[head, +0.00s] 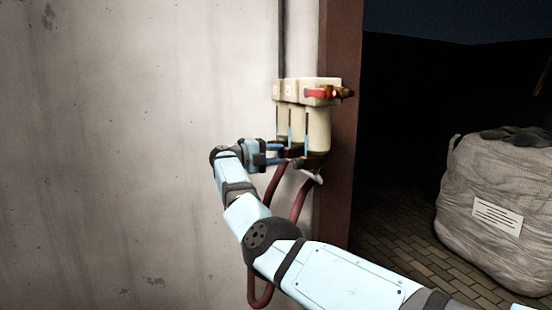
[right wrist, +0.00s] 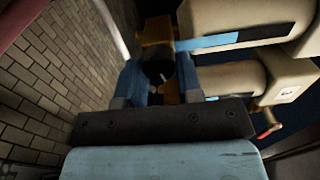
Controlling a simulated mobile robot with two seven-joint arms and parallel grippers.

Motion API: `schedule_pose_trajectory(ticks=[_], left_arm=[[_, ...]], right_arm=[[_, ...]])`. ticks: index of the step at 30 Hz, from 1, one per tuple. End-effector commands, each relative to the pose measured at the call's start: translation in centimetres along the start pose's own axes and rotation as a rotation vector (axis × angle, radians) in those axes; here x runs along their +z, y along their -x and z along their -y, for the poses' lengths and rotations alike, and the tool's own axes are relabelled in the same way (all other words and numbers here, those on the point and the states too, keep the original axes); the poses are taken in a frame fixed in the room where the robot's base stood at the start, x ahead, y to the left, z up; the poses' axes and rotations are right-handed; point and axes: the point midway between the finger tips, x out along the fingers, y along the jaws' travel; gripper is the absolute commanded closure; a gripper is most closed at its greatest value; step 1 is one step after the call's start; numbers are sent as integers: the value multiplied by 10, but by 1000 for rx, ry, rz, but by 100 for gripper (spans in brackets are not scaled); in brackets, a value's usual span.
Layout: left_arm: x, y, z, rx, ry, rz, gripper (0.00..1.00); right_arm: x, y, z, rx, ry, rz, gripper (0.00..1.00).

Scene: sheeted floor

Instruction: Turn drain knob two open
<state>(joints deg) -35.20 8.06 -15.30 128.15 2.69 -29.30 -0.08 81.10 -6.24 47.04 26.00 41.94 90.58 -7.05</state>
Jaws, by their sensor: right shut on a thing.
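A filter unit (head: 319,125) with cream canisters in a row hangs on the wall near the door edge. My right gripper (head: 283,154) is under the canisters, its blue fingers reaching in from the left. In the right wrist view, the fingers are shut on a dark drain knob (right wrist: 158,66) at the lower end of a canister. The knob is mostly hidden by the fingers in the head view. The number on it cannot be read, and its turn position cannot be told. My left gripper is not in view.
A brown door frame (head: 341,60) stands just right.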

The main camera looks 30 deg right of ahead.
Motion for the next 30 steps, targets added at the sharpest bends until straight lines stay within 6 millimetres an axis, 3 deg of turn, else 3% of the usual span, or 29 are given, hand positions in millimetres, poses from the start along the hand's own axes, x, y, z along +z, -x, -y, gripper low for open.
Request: schedule_pose_trajectory(ticks=[12,29,30], left_arm=[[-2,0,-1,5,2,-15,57],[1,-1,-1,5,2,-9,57],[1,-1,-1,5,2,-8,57]], right_arm=[[0,-1,0,-1,-187,0,91],[0,-1,1,-1,-212,0,90],[0,-1,1,-1,-212,0,58]])
